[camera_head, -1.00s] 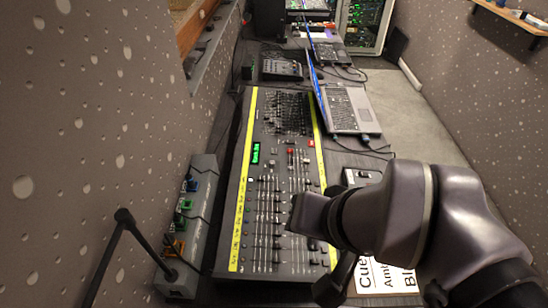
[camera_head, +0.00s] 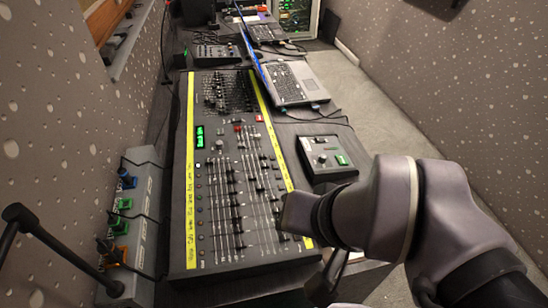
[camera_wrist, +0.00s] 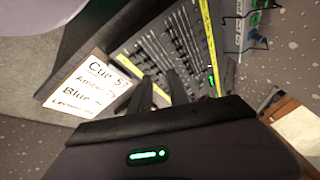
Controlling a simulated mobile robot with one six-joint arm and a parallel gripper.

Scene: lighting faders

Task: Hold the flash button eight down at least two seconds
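The lighting console (camera_head: 222,110) stands on the dark desk in the head view, with yellow strips along its long sides. It carries rows of faders and a small green display. A column of small buttons (camera_head: 200,222) runs along its left side. I cannot read which one is flash button eight. My gripper (camera_wrist: 192,82) shows in the wrist view as two dark fingers with a gap between them, empty, pointing towards the console. In the head view my arm reaches in from the right, its end over the console's near right edge. The fingertips are hidden there, and no contact shows.
A small control box (camera_head: 325,158) sits right of the console, and an open laptop (camera_head: 290,82) stands behind it. A grey box with coloured connectors (camera_head: 146,215) lies at left. A cue card (camera_wrist: 88,85) shows beside the console in the wrist view. Speckled walls flank the desk.

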